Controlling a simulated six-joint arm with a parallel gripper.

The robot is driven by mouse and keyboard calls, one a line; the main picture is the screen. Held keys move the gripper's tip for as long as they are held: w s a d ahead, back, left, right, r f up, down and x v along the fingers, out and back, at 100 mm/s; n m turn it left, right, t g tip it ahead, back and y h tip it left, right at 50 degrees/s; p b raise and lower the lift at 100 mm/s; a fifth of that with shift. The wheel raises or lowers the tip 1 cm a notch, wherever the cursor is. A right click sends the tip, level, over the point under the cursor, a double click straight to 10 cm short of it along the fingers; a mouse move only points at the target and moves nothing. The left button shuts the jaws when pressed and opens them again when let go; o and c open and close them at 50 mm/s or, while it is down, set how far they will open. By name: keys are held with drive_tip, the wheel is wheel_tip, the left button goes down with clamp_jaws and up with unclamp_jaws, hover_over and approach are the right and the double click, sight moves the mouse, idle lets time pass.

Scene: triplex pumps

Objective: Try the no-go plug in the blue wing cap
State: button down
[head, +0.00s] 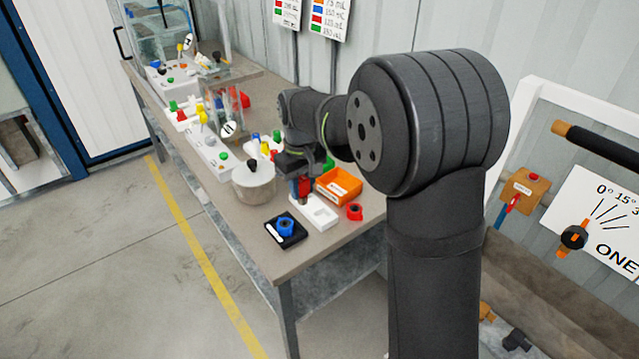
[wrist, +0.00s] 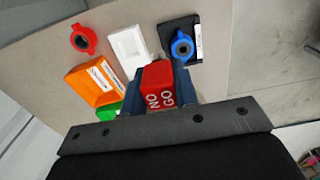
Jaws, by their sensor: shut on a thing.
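The no-go plug (wrist: 159,86) is a red block marked NO GO in the wrist view. My gripper (wrist: 160,76) is shut on it. In the head view the red plug (head: 304,186) hangs below my gripper (head: 301,178), near a white tray. The blue wing cap (wrist: 182,46) sits on a black tray (wrist: 196,26) with its round opening facing up. It also shows in the head view (head: 285,226) near the front of the bench. The plug is apart from the cap, to its left in the wrist view. The plug's lower end is mostly hidden.
A white tray (head: 324,214) with a recess lies beside the black tray. A red wing cap (head: 354,211) and an orange bin (head: 340,184) stand to the right. A metal pot (head: 254,184) stands to the left. The bench's front edge is close to the black tray.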

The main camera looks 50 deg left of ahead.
drive_tip(key=shift+s+a+f, duration=0.55)
drive_tip(key=shift+s+f, duration=0.05)
drive_tip(key=shift+f, duration=0.65)
drive_tip(key=shift+s+a+f, duration=0.6)
drive_tip(key=shift+s+f, duration=0.05)
drive_tip(key=shift+f, duration=0.65)
drive_tip(key=shift+s+a+f, duration=0.55)
drive_tip(key=shift+s+f, duration=0.05)
drive_tip(key=shift+f, duration=0.65)
drive_tip(key=shift+f, duration=0.35)
drive_tip(key=c, duration=1.1)
unclamp_jaws()
drive_tip(key=shift+o, duration=0.2)
drive_tip(key=shift+r, duration=0.1)
